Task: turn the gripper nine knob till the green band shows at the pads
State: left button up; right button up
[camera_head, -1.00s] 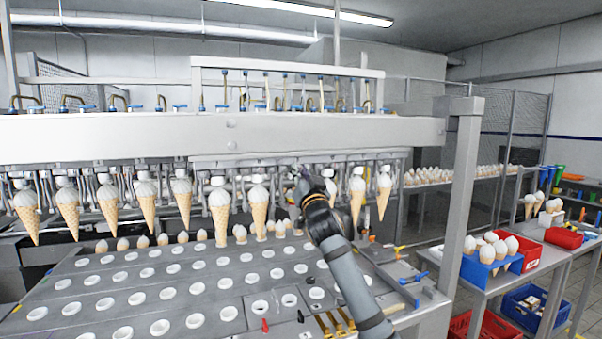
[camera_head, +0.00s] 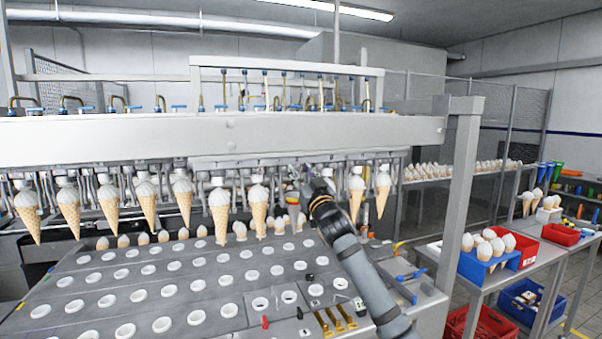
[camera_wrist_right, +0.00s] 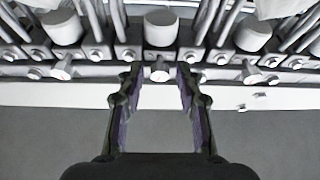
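In the head view my right gripper (camera_head: 307,174) is at the row of cone grippers under the machine's beam, in a gap between hanging cones. In the right wrist view its two purple-padded fingers (camera_wrist_right: 159,78) are open. A small pale knob (camera_wrist_right: 160,73) sits between the fingertips, with a gap on both sides. Similar knobs show to the left (camera_wrist_right: 62,69) and right (camera_wrist_right: 249,73). No number is legible, so I cannot tell which knob is gripper nine's. I see no green band on it. My left gripper is out of view.
Cones (camera_head: 219,212) hang on both sides of my right gripper. Below is a sloped plate (camera_head: 215,268) with rows of white-rimmed holes. A machine post (camera_head: 460,200) stands to the right. Beyond it are a blue cone rack (camera_head: 485,262) and a red bin (camera_head: 562,236).

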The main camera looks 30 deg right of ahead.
jog(key=shift+s, duration=0.15)
jog(key=v, duration=0.7)
jog(key=shift+s, duration=0.1)
dwell(0.7)
